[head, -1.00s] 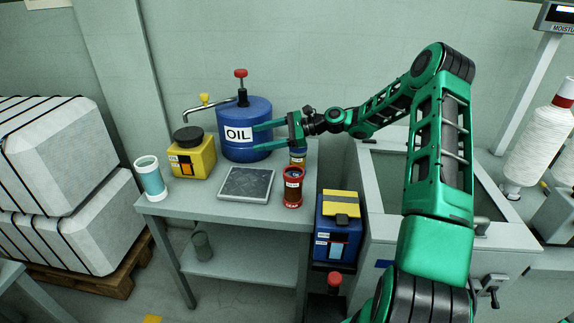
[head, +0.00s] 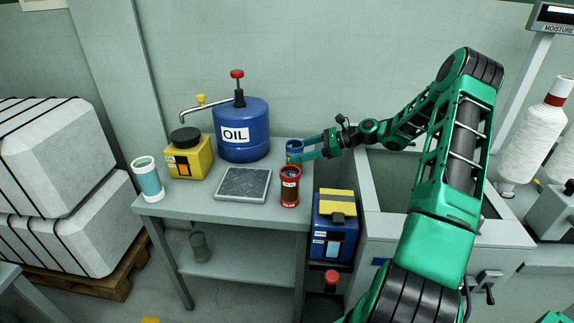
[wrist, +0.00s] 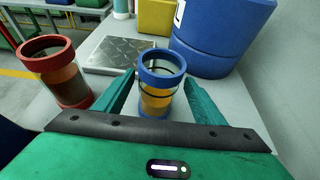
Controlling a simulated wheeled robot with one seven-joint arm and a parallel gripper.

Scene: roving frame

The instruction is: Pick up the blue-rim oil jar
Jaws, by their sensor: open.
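The blue-rim oil jar (wrist: 157,99) is a clear jar with blue rings at top and bottom and amber oil inside. It stands upright on the grey table, and its blue rim (head: 295,146) shows behind my gripper in the head view. My gripper (head: 296,157) is open, low over the table's right side. In the wrist view, its two green fingers (wrist: 157,92) lie to the left and right of the jar, with the jar between them. I cannot tell whether either finger touches it.
A red-rim jar (head: 290,186) stands close in front, left of my gripper in the wrist view (wrist: 57,72). A metal plate (head: 243,185), a large blue OIL drum (head: 243,138), a yellow canister (head: 187,156) and a white-rim teal jar (head: 148,180) share the table.

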